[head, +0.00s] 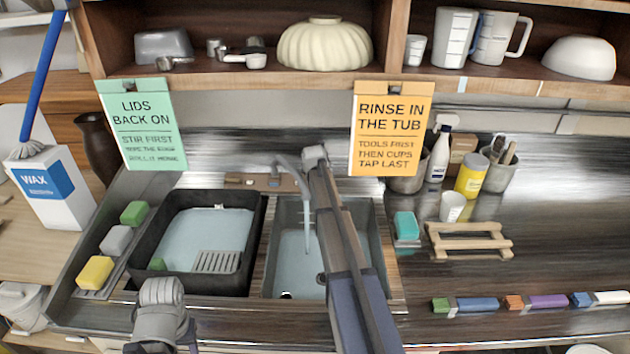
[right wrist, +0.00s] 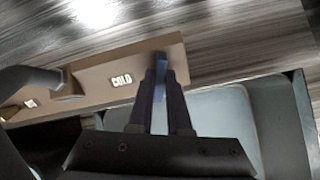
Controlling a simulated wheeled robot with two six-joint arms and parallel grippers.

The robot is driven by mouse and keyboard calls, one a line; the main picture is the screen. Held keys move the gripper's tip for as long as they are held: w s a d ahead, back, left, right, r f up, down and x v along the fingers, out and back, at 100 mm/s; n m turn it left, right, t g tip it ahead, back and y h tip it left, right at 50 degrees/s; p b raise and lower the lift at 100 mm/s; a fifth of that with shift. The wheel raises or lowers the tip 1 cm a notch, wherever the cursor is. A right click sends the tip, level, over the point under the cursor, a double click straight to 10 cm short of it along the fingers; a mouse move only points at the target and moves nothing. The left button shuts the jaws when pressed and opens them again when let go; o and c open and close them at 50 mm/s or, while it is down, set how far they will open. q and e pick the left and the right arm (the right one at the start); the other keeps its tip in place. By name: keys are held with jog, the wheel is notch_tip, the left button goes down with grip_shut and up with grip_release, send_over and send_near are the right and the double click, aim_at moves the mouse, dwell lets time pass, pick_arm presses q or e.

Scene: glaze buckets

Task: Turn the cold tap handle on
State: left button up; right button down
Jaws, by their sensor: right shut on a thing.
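The tap's grey spout (head: 290,168) stands behind the right basin and also shows in the right wrist view (right wrist: 35,78). A thin pale vertical streak (head: 307,236) below it looks like water, but I cannot be sure. A COLD label (right wrist: 122,80) sits on the brown tap plate (right wrist: 100,68). Right of the label, my right gripper (right wrist: 160,75) is shut on the blue cold tap handle (right wrist: 159,88), partly hidden between the fingers. In the head view my right arm covers the handle. Only a grey part of my left arm shows at lower left; its fingers are hidden.
A black tub (head: 262,215) with water and a grate stands left of the right basin (head: 375,235). Several sponges lie on the left ledge. A wooden rack (head: 470,240), white cup (head: 453,206) and coloured blocks stand on the right counter. Two signs hang from the shelf above.

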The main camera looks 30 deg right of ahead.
jog(key=shift+a, duration=0.1)
jog(key=c, duration=0.9)
grip_release()
jog(key=shift+o, duration=0.2)
jog(key=p+v, duration=0.6)
jog(key=v, duration=0.2)
jog(key=shift+f, duration=0.1)
